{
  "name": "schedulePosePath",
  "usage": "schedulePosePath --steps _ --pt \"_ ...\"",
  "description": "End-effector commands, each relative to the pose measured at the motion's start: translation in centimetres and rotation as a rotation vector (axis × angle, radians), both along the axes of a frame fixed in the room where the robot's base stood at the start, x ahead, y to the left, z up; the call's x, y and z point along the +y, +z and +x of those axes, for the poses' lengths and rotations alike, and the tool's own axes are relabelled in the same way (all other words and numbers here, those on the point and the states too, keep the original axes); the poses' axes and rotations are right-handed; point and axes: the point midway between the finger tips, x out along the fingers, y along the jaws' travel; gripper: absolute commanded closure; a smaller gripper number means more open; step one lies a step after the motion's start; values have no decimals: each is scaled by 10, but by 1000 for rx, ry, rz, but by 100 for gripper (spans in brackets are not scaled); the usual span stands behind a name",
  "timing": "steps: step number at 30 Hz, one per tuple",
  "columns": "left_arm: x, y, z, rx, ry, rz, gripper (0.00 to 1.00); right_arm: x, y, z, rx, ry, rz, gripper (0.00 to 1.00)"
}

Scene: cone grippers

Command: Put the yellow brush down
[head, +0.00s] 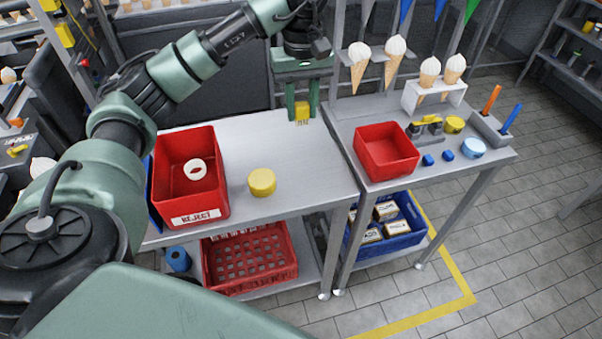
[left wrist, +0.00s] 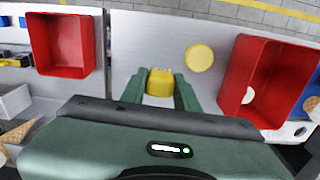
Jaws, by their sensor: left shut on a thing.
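The yellow brush (head: 302,112) is between the green fingers of my left gripper (head: 301,108), which is shut on it, with its pale bristles pointing down. It is near the back right part of the left table (head: 300,165). I cannot tell whether the bristles touch the table top. In the left wrist view the brush (left wrist: 160,82) shows as a yellow block between the fingertips of the gripper (left wrist: 159,88). My right gripper is in neither view.
A yellow round tub (head: 262,182) and a red REJECT bin (head: 208,203) holding a white ring (head: 203,167) stand on the left table. The right table (head: 480,170) carries a red bin (head: 386,152), small blue pieces and a cone rack (head: 433,97). Table space around the brush is clear.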

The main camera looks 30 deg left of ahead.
Motion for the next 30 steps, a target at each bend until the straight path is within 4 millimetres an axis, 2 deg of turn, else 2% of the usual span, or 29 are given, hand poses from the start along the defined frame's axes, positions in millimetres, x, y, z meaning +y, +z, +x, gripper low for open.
schedulePosePath --steps 2,5,10,13,19,25,30 --pt "6 0 4 2 40 -2 100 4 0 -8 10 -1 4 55" --pt "8 -17 4 7 52 -2 100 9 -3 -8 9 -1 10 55" --pt "7 -61 3 10 50 -3 100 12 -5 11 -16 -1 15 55" --pt "8 -83 3 9 51 0 100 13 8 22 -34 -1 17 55" --pt "7 -130 4 6 49 -2 100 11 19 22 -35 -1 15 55" --pt "8 -151 5 0 49 0 100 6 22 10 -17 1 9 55" --pt "8 -165 4 4 50 0 100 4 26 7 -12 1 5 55"
